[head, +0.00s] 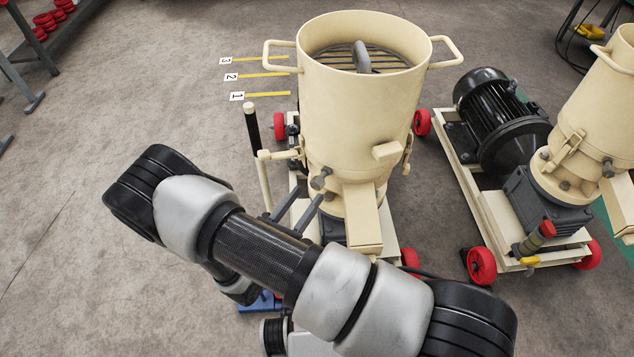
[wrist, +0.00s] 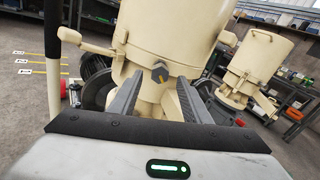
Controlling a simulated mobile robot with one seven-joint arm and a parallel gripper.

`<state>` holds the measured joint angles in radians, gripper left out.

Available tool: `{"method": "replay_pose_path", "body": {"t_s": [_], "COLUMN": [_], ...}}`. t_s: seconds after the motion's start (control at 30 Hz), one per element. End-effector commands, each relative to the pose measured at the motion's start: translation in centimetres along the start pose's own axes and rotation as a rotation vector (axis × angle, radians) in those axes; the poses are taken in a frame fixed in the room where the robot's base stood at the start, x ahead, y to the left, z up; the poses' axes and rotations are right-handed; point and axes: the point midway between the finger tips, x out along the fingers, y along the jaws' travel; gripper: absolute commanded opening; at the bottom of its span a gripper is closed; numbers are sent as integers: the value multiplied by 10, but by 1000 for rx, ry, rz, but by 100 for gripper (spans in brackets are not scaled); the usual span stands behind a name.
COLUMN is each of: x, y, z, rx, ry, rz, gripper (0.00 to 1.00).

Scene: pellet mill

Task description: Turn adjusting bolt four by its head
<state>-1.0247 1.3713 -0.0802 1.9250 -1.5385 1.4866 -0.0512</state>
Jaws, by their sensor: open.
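The cream pellet mill (head: 355,115) stands in the middle of the head view, with dark bolts low on its body. One bolt head (head: 320,181) shows just beyond my fingertips; in the wrist view a dark bolt head (wrist: 159,72) with a yellowish mark faces me. I see no number naming it as bolt four. My gripper (head: 308,192) is open, its two grey fingers pointing at the mill. In the wrist view my gripper (wrist: 161,78) has one finger on each side of the bolt head. I cannot tell whether either finger touches it.
A cream post with a black grip (head: 251,128) rises left of the mill. A sloping cream chute (head: 362,215) is right of my fingers. A second mill with a black motor (head: 500,115) stands at right. Yellow floor lines numbered 1 to 3 (head: 265,94) lie at left, beside open floor.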

Motion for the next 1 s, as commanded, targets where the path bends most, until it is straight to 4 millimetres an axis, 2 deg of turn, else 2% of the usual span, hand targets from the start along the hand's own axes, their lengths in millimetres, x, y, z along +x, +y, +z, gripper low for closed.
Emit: {"method": "replay_pose_path", "body": {"t_s": [0.1,0.3,0.5,0.73,0.77,1.0], "x": [26,55,66,66,66,66], "y": [-1,-1,0,0,0,0], "z": [-1,0,0,0,0,0], "rx": [0,1,0,0,0,0], "ry": [1,1,1,0,1,1], "rz": [-4,-3,0,0,0,0], "gripper": [44,44,44,44,42,3]}}
